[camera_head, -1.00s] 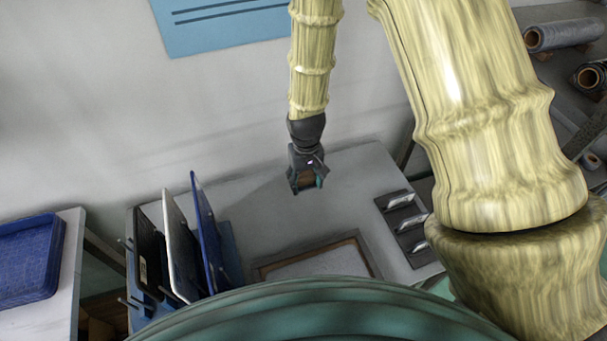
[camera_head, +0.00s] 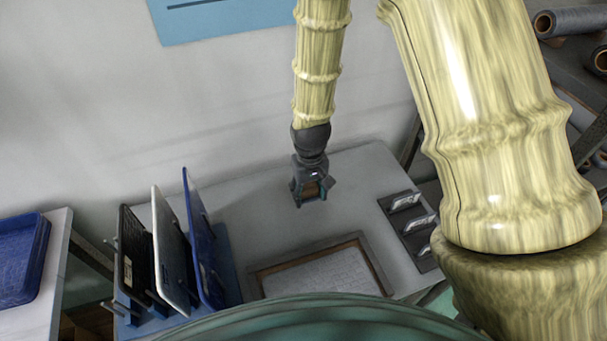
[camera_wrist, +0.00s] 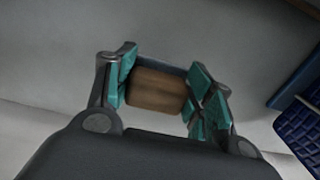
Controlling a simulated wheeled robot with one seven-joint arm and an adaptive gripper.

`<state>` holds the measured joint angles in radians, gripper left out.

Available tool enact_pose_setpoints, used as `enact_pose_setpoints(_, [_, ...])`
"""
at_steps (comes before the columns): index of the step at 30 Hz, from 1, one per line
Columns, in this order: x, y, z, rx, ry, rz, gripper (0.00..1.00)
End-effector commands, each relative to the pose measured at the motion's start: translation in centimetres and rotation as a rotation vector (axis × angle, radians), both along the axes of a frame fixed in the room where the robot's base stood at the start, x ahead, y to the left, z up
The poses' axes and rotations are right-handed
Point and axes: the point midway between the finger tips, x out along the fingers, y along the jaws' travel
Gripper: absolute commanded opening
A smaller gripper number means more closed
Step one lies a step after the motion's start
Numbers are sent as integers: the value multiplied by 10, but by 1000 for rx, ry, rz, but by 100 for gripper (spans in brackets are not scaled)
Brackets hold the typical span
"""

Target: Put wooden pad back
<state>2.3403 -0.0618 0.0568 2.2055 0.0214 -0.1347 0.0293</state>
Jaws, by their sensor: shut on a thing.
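My gripper (camera_head: 311,192) is shut on a brown wooden pad. In the wrist view, the wooden pad (camera_wrist: 157,91) lies between the teal finger pads of the gripper (camera_wrist: 163,83), and the fingers touch it on both sides. In the head view, the wooden pad (camera_head: 311,190) shows only as a small brown patch between the fingers. The gripper hangs above the back part of the grey table (camera_head: 262,207), behind a wooden-framed panel with a pale surface.
The wooden-framed panel (camera_head: 372,262) lies at the front of the table. Upright panels, dark, white and blue (camera_head: 197,235), stand in a blue rack (camera_head: 231,262) at left. A dark plate with several handles (camera_head: 421,219) lies at right. The table between is clear.

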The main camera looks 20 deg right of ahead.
Motion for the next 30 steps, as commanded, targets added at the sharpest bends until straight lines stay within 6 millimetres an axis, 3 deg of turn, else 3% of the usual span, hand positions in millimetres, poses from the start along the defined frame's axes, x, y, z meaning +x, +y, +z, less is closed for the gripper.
enact_pose_setpoints(6, [46,-7,-2,-1,-2,0,30])
enact_pose_setpoints(13, [83,-12,-7,0,-1,0,30])
enact_pose_setpoints(22, [92,-13,-14,-1,2,0,30])
enact_pose_setpoints(30, [91,-13,-38,-1,1,0,30])
